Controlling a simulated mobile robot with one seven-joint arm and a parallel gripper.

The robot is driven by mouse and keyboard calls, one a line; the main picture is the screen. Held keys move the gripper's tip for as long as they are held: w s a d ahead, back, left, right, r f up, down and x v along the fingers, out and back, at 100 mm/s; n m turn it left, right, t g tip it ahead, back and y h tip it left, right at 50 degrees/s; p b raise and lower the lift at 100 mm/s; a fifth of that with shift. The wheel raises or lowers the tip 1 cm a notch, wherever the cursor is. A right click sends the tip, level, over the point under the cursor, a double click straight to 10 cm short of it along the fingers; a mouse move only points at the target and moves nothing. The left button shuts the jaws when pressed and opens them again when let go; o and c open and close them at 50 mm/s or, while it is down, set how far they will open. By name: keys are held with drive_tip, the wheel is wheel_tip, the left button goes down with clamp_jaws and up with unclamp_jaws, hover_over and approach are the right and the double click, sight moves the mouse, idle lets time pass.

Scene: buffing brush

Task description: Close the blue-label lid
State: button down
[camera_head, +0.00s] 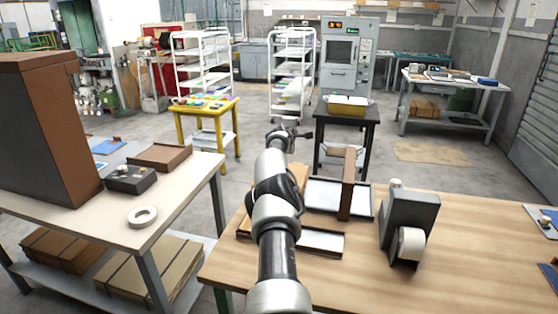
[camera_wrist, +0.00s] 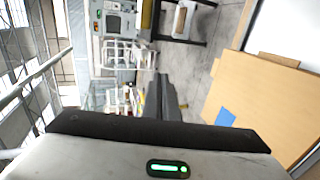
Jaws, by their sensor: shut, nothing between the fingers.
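In the wrist view, a tan-brown panel with a blue square label (camera_wrist: 227,117) fills the right side, and a white surface shows beyond its upper edge. In the head view, a brown lid panel (camera_head: 348,183) stands upright between light-lined open box parts (camera_head: 324,194) on the wooden table; no blue label shows there. I cannot tell for sure that this is the same panel. My gripper (camera_head: 284,131) is beyond and left of the upright panel, partly hidden by my arm. Its dark fingers in the wrist view (camera_wrist: 167,95) are shut and empty, apart from the labelled panel.
A grey tape dispenser (camera_head: 408,222) stands on the wooden table (camera_head: 470,240), right of the boxes. A black stand (camera_head: 346,116) with a yellow container is behind. A pale table (camera_head: 170,205) with a tall brown box (camera_head: 45,125) and a tape roll is at left.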

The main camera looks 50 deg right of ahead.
drive_tip(key=shift+s+a+f+b, duration=0.15)
drive_tip(key=shift+a+f+b, duration=0.15)
drive_tip(key=shift+b, duration=0.75)
drive_tip(key=shift+s+a+f+b, duration=0.15)
drive_tip(key=shift+a+b, duration=0.15)
drive_tip(key=shift+b, duration=0.2)
drive_tip(key=shift+a, duration=0.15)
drive_tip(key=b+v, duration=0.2)
drive_tip(key=v, duration=1.5)
drive_tip(key=shift+s, duration=0.15)
